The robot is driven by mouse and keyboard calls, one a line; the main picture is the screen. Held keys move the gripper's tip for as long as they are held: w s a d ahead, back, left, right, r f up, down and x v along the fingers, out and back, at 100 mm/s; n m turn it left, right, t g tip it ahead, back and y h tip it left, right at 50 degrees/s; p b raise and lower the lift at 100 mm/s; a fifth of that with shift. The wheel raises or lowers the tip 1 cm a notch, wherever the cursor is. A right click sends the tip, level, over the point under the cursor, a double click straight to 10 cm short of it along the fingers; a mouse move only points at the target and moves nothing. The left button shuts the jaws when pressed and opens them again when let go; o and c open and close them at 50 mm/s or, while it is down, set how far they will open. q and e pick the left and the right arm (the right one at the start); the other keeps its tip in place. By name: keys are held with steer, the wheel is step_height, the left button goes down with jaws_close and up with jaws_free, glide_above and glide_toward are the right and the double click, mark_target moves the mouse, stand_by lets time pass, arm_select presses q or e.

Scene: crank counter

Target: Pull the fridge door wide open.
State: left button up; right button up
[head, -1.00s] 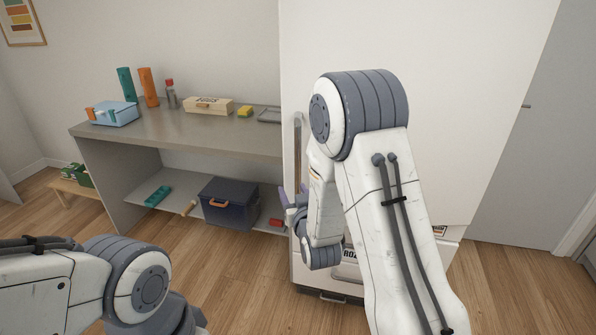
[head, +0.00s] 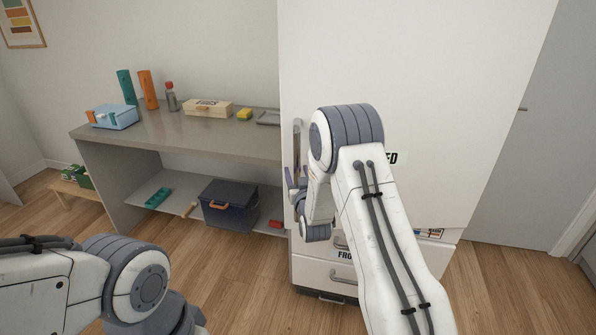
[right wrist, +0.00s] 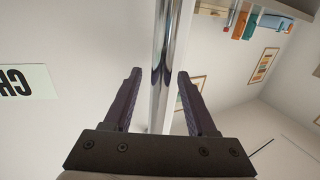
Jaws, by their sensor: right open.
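The fridge door (head: 440,90) is a tall white panel, and it looks shut. Its upright chrome handle (head: 298,140) runs along the door's left edge. My right gripper (head: 296,178) is open at the lower part of the handle, partly hidden by my right arm. In the right wrist view the chrome handle (right wrist: 160,40) passes between the two spread dark fingers of the right gripper (right wrist: 160,73), with a gap on each side. My left arm shows at the lower left of the head view, but its gripper is out of the picture.
A counter (head: 180,137) stands left of the fridge, with a blue box (head: 115,118), a wooden box (head: 208,108) and bottles on top. A dark bin (head: 230,210) sits below. A freezer drawer (head: 325,270) lies under the door. The wooden floor in front is clear.

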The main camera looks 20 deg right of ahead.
steer(key=shift+w, duration=0.1)
jaws_close()
stand_by(1.3)
